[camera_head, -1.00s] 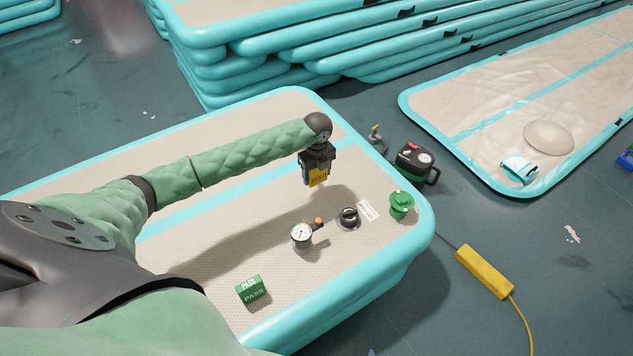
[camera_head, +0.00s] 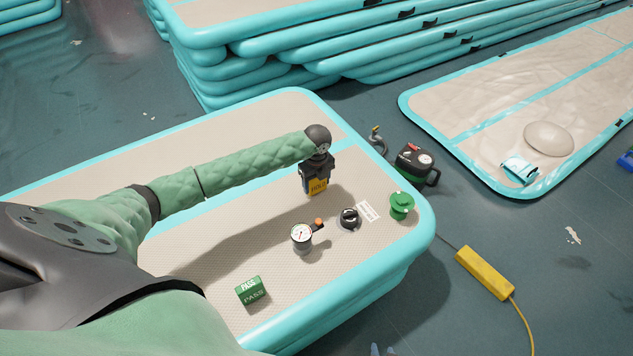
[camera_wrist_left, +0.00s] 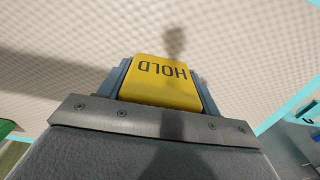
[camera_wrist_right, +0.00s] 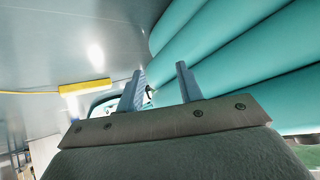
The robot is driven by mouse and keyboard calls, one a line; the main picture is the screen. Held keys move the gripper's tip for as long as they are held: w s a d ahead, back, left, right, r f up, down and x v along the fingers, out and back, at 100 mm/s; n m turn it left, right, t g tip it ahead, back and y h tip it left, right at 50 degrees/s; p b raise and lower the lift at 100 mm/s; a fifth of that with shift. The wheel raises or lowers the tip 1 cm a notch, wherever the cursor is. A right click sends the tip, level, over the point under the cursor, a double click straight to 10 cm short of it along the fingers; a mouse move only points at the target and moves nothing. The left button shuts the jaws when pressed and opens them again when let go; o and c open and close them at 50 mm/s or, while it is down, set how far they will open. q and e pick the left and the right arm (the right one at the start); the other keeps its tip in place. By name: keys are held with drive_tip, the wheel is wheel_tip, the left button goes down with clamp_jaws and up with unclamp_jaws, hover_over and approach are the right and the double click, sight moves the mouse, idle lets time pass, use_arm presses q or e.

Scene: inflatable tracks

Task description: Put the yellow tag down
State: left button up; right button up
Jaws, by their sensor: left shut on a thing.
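The yellow tag (camera_head: 317,186) reads HOLD and sits between the fingers of my left gripper (camera_head: 316,184). In the left wrist view the yellow tag (camera_wrist_left: 163,80) fills the space between the two fingers. My left gripper is shut on it and points down over the beige top of the inflatable track (camera_head: 225,225), near its far right part. Whether the tag touches the surface I cannot tell. My right gripper (camera_wrist_right: 160,85) shows only in its wrist view, with its two fingers apart and nothing between them, beside the teal side of a track.
On the track are a green PASS block (camera_head: 250,291), a pressure gauge (camera_head: 302,236), a black valve (camera_head: 349,219), a white label (camera_head: 368,211) and a green cap (camera_head: 401,205). A pump (camera_head: 414,165) and yellow power strip (camera_head: 484,272) lie on the floor. Bare track lies left of the gauge.

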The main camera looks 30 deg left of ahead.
use_arm(q)
drive_tip(key=o, duration=1)
use_arm(e)
drive_tip(key=shift+s+f, duration=0.15)
drive_tip(key=shift+s, duration=0.15)
use_arm(q)
drive_tip(key=shift+r, duration=0.15)
wheel_tip(320, 180, up, 4)
drive_tip(key=shift+r, duration=0.15)
wheel_tip(320, 180, up, 8)
drive_tip(key=shift+f+p, duration=0.2)
drive_tip(key=shift+p, duration=0.4)
use_arm(e)
drive_tip(key=shift+s+d+f+g, duration=0.15)
drive_tip(key=shift+s+g, duration=0.1)
drive_tip(key=shift+s, duration=0.2)
drive_tip(key=shift+s+a+f+g, duration=0.15)
drive_tip(key=shift+s+g, duration=0.1)
drive_tip(key=shift+s, duration=0.2)
drive_tip(key=shift+d, duration=0.1)
